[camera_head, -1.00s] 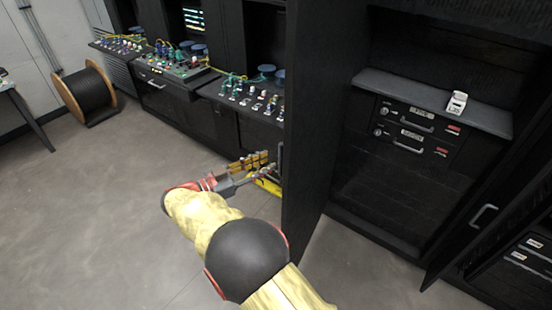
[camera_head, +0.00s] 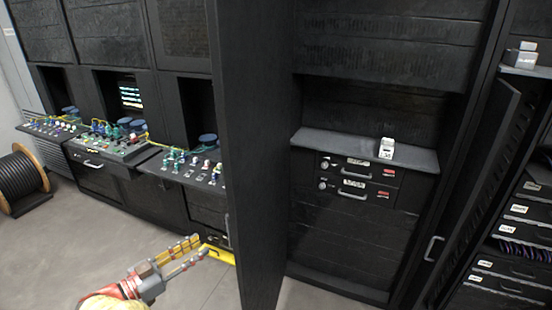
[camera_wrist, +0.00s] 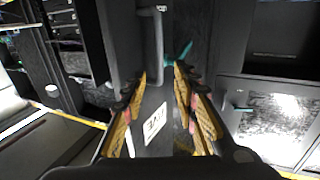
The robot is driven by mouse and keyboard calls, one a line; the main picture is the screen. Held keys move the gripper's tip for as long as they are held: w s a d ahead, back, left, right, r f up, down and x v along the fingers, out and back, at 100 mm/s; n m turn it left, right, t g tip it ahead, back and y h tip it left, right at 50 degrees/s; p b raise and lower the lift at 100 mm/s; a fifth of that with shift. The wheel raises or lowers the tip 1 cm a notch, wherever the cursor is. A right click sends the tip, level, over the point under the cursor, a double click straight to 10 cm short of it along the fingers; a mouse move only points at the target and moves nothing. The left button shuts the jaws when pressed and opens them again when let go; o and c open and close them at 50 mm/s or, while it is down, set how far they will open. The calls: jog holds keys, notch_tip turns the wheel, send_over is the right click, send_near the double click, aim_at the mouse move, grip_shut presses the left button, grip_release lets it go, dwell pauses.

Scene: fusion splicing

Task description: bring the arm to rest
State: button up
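My gripper (camera_head: 195,252) is low in the head view, on the left side of the open black cabinet door (camera_head: 250,160). In the wrist view my gripper (camera_wrist: 160,78) is open, with its two yellow-padded fingers apart and nothing visibly held. A grey upright handle (camera_wrist: 158,45) on a dark panel shows beyond and between the fingertips, with a gap on both sides. A white label (camera_wrist: 154,123) shows between the fingers. My arm is bent low at the bottom left of the head view.
The open door stands close to my gripper. Control desks (camera_head: 110,150) line the wall to the left, and a cable reel (camera_head: 20,180) stands at far left. A small white device (camera_head: 386,149) sits on the cabinet shelf (camera_head: 330,144). Bare floor (camera_head: 80,235) is free at lower left.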

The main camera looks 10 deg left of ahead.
jog(key=w+a+f+n+y, duration=0.35)
jog(key=a+f+y, duration=0.45)
jog(key=a+y, duration=0.3)
jog(key=s+a+f+n+g+y, duration=0.1)
jog(key=s+a+n+g+y, duration=0.5)
jog(key=a, duration=0.2)
jog(key=s+d+r+m+g+h, duration=0.1)
jog(key=s+d+r, duration=0.4)
jog(key=d, duration=1.9)
jog(key=s+d+r+m+g+h, duration=0.1)
jog(key=s+d+r+h, duration=0.3)
jog(key=d, duration=2.1)
jog(key=s+d+r+m+g+h, duration=0.1)
jog(key=s+d+r, duration=0.5)
jog(key=d, duration=1.8)
jog(key=shift+s+d+r+g+h, duration=0.15)
jog(key=shift+s+r+g+h, duration=0.2)
jog(key=shift+r+h, duration=0.55)
